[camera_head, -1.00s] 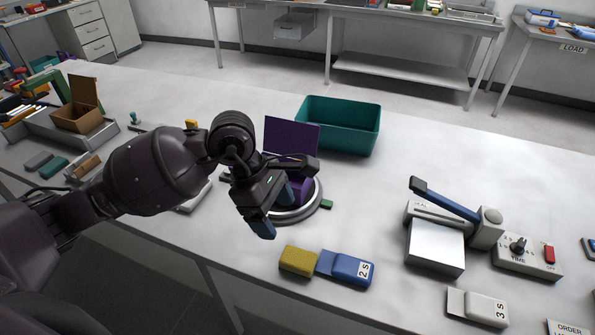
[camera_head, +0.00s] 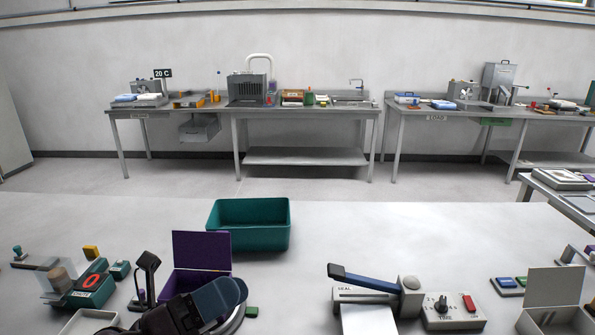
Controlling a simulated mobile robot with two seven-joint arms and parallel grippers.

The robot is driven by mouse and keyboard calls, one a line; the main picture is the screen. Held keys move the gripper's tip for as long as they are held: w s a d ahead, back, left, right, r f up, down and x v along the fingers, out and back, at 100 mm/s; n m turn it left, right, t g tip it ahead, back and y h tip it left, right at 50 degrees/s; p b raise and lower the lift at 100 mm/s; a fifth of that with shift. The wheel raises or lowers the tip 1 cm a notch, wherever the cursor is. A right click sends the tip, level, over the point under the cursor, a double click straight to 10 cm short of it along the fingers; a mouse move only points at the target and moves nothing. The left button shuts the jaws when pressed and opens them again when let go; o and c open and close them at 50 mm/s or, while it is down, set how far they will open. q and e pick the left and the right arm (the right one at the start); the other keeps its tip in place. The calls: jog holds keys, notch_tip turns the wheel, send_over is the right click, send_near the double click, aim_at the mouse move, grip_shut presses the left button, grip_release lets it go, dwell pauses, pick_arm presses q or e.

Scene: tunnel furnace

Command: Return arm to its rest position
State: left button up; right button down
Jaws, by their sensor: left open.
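My left gripper (camera_head: 187,280) shows at the bottom edge, left of the middle, in the head view. Its dark fingers stand apart, with nothing seen between them. It overlaps the lower part of an open purple box (camera_head: 202,250) with a raised lid, and I cannot tell whether they touch. Most of my left arm is below the picture. My right gripper is not in view.
A teal bin (camera_head: 249,224) stands behind the purple box. A sealer with a blue lever (camera_head: 364,280) and a timer box (camera_head: 452,311) stand to the right. A stamp and small boxes lie at left. The table's far middle is clear. Benches (camera_head: 303,112) line the wall.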

pick_arm(q)
jog(key=w+a+f+n+t+y, duration=0.1)
jog(key=a+f+n+t+y, duration=0.35)
jog(key=a+n+y, duration=0.75)
jog(key=w+a+f+n+t+y, duration=0.1)
jog(key=a+f+n+t+y, duration=0.35)
jog(key=n+y, duration=0.85)
jog(key=s+a+f+n+g+h, duration=0.2)
jog(key=s+f+n+g+h, duration=0.2)
jog(key=s+f+n+g, duration=1.4)
jog(key=w+f+m+t+h, duration=0.1)
jog(key=w+f+m+t, duration=0.4)
jog(key=f+t, duration=0.4)
jog(key=shift+w+f+t, duration=0.35)
jog(key=shift+t, duration=0.55)
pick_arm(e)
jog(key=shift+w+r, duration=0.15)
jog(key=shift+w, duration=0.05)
pick_arm(q)
jog(key=shift+d, duration=0.15)
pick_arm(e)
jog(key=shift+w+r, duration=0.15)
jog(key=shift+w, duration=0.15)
